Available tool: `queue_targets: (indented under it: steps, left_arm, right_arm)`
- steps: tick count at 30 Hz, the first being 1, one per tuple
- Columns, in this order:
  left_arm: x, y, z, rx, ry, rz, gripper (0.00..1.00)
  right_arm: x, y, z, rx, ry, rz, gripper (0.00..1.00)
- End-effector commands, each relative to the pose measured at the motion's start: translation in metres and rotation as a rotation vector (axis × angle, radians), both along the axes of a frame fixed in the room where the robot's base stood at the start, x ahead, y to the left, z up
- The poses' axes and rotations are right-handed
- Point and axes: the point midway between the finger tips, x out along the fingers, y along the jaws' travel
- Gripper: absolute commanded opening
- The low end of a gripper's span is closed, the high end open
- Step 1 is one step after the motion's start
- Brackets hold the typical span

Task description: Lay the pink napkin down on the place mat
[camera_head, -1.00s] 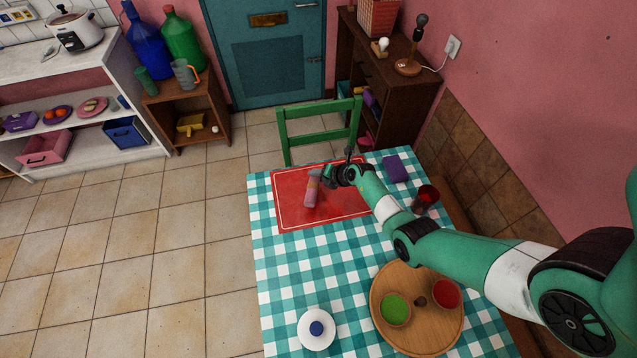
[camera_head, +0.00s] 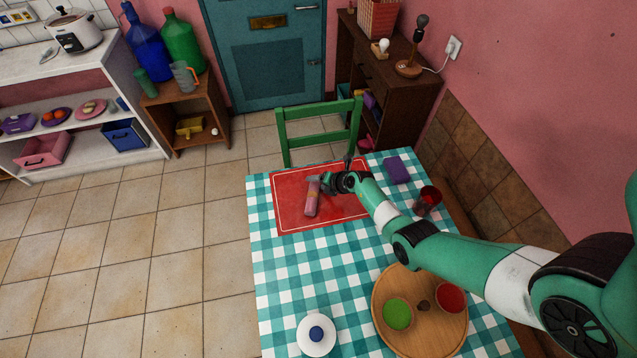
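The pink napkin (camera_head: 312,203) is rolled into a narrow bundle with a light band near its upper end. It appears over the middle of the red place mat (camera_head: 292,223), which has a pale border line. My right gripper (camera_head: 322,182) is at the napkin's upper end and appears shut on it, though the fingers are small and dark. Whether the napkin touches the mat is hard to tell. My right wrist covers the mat's right part. My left gripper is not in view.
The checked table (camera_head: 290,270) also holds a purple block (camera_head: 397,170), a red glass (camera_head: 428,200), a round wooden board (camera_head: 420,338) with green and red bowls, and a white lidded dish (camera_head: 316,346). A green chair (camera_head: 320,115) stands at the far edge.

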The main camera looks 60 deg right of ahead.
Motion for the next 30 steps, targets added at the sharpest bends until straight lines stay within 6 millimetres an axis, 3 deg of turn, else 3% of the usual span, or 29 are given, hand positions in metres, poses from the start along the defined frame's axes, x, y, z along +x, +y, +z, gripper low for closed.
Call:
queue_targets:
  steps: [8,13,21,30]
  left_arm:
    - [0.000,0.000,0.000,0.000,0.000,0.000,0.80]
    - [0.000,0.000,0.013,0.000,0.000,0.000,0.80]
    - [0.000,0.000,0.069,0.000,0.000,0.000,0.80]
    - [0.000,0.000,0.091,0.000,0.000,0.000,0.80]
  right_arm:
    - [-0.001,0.000,-0.001,-0.001,0.003,0.000,0.75]
    - [-0.001,0.000,0.018,-0.001,0.001,0.000,0.75]
    - [-0.045,0.014,0.069,0.000,0.001,-0.002,0.75]
    - [-0.077,0.025,0.099,0.000,0.001,0.000,0.75]
